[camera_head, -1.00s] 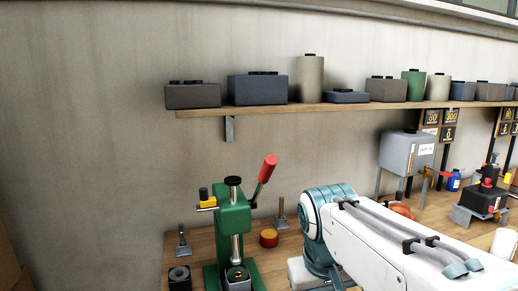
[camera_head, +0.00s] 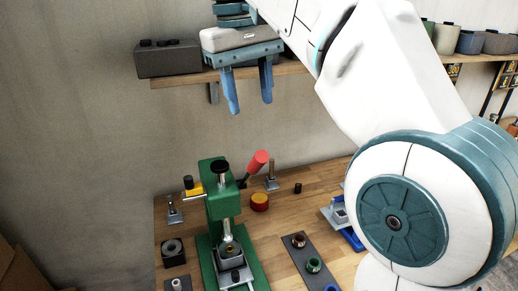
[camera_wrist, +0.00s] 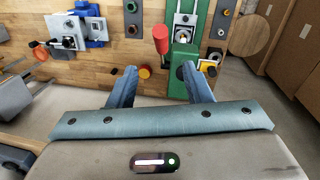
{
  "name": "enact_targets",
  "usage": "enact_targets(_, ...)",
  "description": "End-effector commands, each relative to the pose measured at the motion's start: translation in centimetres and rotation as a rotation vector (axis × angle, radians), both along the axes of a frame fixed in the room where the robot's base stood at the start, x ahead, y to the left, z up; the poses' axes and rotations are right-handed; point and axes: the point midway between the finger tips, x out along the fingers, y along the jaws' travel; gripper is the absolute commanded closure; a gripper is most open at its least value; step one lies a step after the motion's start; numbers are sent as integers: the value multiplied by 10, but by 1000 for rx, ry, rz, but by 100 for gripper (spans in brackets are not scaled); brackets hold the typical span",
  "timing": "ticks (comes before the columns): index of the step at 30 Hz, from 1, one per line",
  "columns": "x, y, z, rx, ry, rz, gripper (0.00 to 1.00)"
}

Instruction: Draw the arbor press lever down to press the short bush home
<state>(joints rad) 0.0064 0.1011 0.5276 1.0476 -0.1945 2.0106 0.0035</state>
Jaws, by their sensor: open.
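The green arbor press (camera_head: 223,206) stands on the wooden bench, its lever ending in a red grip (camera_head: 258,162) that tilts up to the right. In the wrist view the red grip (camera_wrist: 161,38) lies beyond and between my fingers, beside the green press (camera_wrist: 184,48). A small brass-coloured part (camera_head: 229,249) sits in a grey holder on the press base; I cannot tell whether it is the short bush. My gripper (camera_head: 250,106) is open and empty, fingers pointing down, well above the bench and the lever, touching nothing.
A wall shelf (camera_head: 180,80) with boxes is close behind my gripper. On the bench are a red-and-yellow button (camera_head: 260,201), a dark plate with coloured rings (camera_head: 305,255), a blue-and-grey vise (camera_head: 342,215) and a black block (camera_head: 172,251).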

Motion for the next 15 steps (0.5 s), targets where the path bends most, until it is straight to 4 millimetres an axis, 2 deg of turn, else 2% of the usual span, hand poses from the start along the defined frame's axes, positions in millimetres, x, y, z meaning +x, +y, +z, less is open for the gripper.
enact_targets(10, 1, -4, -42, -3, 1, 0, 55)
enact_targets(15, 2, -8, -69, -3, 1, -2, 55)
